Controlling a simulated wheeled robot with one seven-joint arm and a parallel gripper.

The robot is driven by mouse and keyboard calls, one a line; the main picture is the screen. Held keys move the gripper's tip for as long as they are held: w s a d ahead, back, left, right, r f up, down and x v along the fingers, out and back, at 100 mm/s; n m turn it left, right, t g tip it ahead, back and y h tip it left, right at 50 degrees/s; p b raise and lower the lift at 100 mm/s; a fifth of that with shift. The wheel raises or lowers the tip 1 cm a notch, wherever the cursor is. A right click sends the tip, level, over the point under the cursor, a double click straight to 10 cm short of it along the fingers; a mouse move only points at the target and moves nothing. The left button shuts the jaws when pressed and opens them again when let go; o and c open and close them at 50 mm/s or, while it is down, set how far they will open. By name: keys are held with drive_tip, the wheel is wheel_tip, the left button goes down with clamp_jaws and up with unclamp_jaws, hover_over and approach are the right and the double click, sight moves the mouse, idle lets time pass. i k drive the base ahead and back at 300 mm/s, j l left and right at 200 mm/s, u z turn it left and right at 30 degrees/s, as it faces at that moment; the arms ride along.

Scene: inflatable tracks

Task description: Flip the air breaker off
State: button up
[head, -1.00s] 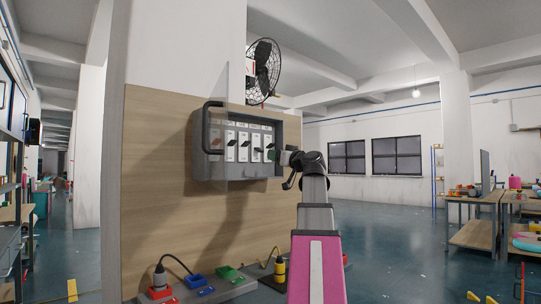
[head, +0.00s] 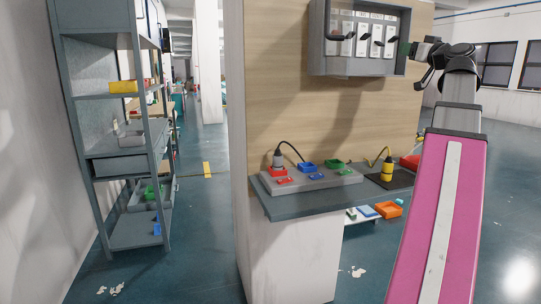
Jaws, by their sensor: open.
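The grey breaker box (head: 345,68) is on the wooden panel at the top of the head view, its upper edge close to the top of the picture. Inside it is a row of several white breakers (head: 362,46) with black levers. Their labels are too small to read, so I cannot tell which one is the air breaker. My gripper (head: 408,48) is at the right end of the box, beside the last breakers. It is open and holds nothing that I can see. Whether it touches a lever is unclear.
A grey ledge (head: 310,200) below the box carries a socket strip with red, blue and green parts and a yellow plug (head: 387,168). A metal shelf (head: 110,165) stands at left. Floor (head: 205,235) is open between shelf and panel.

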sight(394, 38)
drive_tip(key=k+l, duration=0.15)
drive_tip(key=k, duration=0.3)
drive_tip(key=k+l, duration=0.2)
drive_tip(key=k, duration=0.2)
